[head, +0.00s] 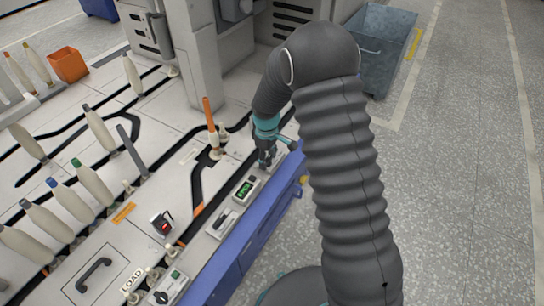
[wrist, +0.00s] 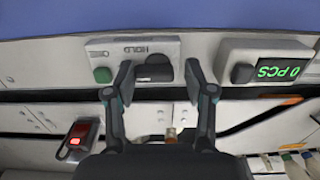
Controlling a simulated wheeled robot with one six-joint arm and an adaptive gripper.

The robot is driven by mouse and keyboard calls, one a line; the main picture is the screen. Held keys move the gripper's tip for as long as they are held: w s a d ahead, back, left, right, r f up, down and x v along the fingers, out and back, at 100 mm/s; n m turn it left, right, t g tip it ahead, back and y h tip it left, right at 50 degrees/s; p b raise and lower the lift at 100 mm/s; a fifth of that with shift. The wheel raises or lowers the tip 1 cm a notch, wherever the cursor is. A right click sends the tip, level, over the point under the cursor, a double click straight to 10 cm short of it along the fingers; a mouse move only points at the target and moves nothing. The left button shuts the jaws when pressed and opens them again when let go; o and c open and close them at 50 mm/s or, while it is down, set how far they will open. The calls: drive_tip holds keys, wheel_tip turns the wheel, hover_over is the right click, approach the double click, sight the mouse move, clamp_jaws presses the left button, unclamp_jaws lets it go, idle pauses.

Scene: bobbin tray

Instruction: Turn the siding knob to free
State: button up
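My gripper (head: 267,160) is low over a small control plate at the bench's blue front edge. In the wrist view the gripper (wrist: 159,78) is open, with one finger on each side of a black knob (wrist: 153,72). Gaps show between the knob and both fingertips; I cannot tell its height relative to them. The knob's bar lies crosswise in that view. Its light plate (wrist: 112,48) has a green button (wrist: 102,75) and partly readable lettering like "HOLD". No "siding" or "free" label is readable. In the head view my gripper mostly hides this plate.
A counter with a green display (head: 243,190) stands beside the plate. Nearer are another knob plate (head: 222,223), a red-lit box (head: 162,224) and a LOAD station (head: 168,287). The floor at right is clear.

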sight(268, 159)
drive_tip(key=shift+o, duration=0.5)
drive_tip(key=shift+a, duration=0.1)
drive_tip(key=shift+w+r, duration=0.1)
drive_tip(key=shift+r, duration=0.2)
wheel_tip(268, 159, up, 11)
drive_tip(key=shift+r, duration=0.2)
